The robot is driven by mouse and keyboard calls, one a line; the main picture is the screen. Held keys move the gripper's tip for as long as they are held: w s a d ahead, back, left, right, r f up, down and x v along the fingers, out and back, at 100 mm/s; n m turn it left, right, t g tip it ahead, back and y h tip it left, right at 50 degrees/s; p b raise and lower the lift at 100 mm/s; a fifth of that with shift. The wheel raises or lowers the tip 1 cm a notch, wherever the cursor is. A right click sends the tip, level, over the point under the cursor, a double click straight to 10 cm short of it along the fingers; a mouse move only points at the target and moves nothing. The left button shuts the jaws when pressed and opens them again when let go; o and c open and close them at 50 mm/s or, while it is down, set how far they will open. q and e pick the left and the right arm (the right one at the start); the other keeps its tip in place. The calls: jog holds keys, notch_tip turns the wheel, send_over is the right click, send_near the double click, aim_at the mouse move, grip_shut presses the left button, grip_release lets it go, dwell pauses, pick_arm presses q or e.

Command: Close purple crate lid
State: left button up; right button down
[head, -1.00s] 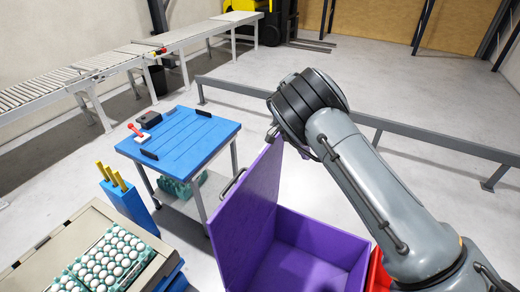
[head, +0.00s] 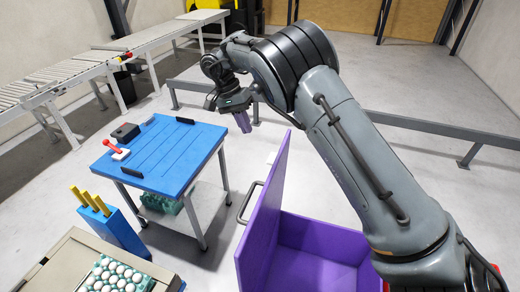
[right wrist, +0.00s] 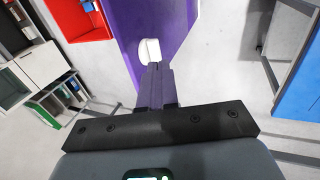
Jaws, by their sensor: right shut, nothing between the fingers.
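The purple crate (head: 318,238) stands at the bottom centre of the head view. Its purple lid (head: 264,222) stands up open on the crate's left side, with a metal handle (head: 250,202) on its outer left face. My right gripper (head: 244,122) is shut and empty, fingers pointing down, above and to the left of the lid's top edge. In the right wrist view, its closed purple fingers (right wrist: 157,84) point towards the purple surface (right wrist: 128,22) and a small white piece (right wrist: 149,50). I cannot tell whether they touch. My left gripper is not in view.
A blue-topped cart (head: 165,155) stands left of the lid, with floor between them. An egg tray (head: 118,272) is at the bottom left, near a blue holder with yellow rods (head: 115,222). A grey rail (head: 400,125) runs behind. A red bin (right wrist: 82,18) shows in the wrist view.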

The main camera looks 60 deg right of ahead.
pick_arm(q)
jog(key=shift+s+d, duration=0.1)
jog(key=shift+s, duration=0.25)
pick_arm(e)
jog(key=s+d+f, duration=0.1)
jog(key=s+f, duration=0.7)
jog(key=f, duration=0.1)
jog(key=shift+d, duration=0.1)
